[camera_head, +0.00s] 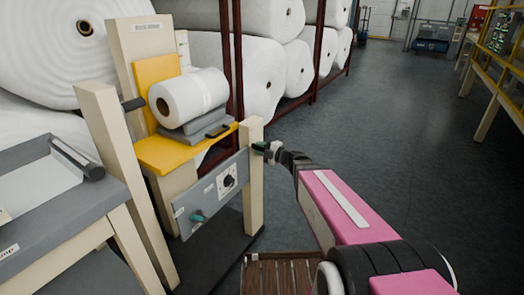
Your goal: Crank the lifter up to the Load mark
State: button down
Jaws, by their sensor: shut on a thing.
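The lifter has beige posts, a yellow platform (160,157) and a grey front panel (235,197). A white wadding roll (190,97) lies on a grey cradle on the platform. My gripper (263,148) is at the outer side of the lifter's right post (251,165), near its top. It is shut on a small green grip there, seemingly the crank handle; the fingers hide most of it. The panel carries a black dial (228,181) and a teal knob (197,217). I cannot read a Load mark.
A grey-topped bench (62,222) stands at the left, close to the lifter. Large white rolls (262,75) fill a dark red rack behind. A brown slatted pallet (285,272) lies in front. The floor to the right is clear up to a yellow railing (495,75).

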jog(key=shift+w, duration=0.1)
jog(key=c, duration=0.9)
grip_release()
jog(key=shift+d, duration=0.1)
jog(key=v, duration=1)
jog(key=shift+s+d, duration=0.3)
